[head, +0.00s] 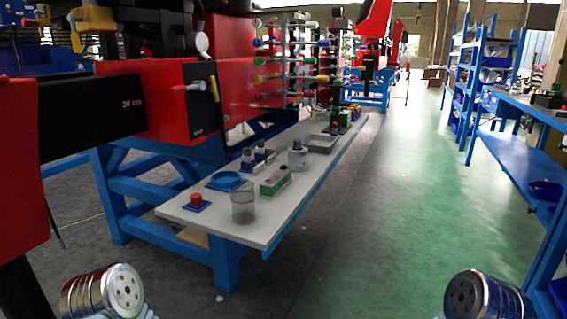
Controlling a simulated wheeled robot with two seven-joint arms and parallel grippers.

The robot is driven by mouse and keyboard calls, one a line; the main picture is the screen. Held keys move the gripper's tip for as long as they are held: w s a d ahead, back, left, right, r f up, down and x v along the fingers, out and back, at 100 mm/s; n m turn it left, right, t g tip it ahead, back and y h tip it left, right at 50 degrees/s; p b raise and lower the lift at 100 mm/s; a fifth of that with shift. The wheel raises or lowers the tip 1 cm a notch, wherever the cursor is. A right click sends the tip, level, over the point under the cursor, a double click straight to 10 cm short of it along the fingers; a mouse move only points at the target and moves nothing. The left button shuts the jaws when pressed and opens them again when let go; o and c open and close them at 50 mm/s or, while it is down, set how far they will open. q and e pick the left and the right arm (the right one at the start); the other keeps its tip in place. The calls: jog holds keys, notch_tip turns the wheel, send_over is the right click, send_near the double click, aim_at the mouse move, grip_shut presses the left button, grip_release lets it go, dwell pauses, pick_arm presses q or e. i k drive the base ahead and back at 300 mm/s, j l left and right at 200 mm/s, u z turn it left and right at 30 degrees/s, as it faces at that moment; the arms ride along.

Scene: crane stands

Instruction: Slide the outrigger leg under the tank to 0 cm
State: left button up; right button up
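A black outrigger leg (70,120) marked "20 cm" sticks out to the left from a red beam housing (165,115) on a blue stand. Its outer end meets a red upright part (20,190) at the left edge. A black plate (203,97) with a handle (188,88) sits on the housing's face; its small print is unreadable. A red box-like body (230,37) is above the housing; I cannot tell whether it is the tank. Metallic cylinders of my own arms show at the bottom left and bottom right. No gripper fingers are visible.
A low white-topped bench (300,180) with a blue frame stands in front of the stand. It carries a glass beaker (243,208), a red button (196,199), a blue dish (226,181) and bottles. Blue shelving (525,150) lines the right. The green-grey aisle (410,200) is clear.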

aim_at(41, 123)
jog(key=u, duration=0.8)
jog(key=j+u, duration=0.5)
jog(key=i+j+u, duration=0.15)
jog(key=u, duration=0.3)
jog(key=j, duration=0.1)
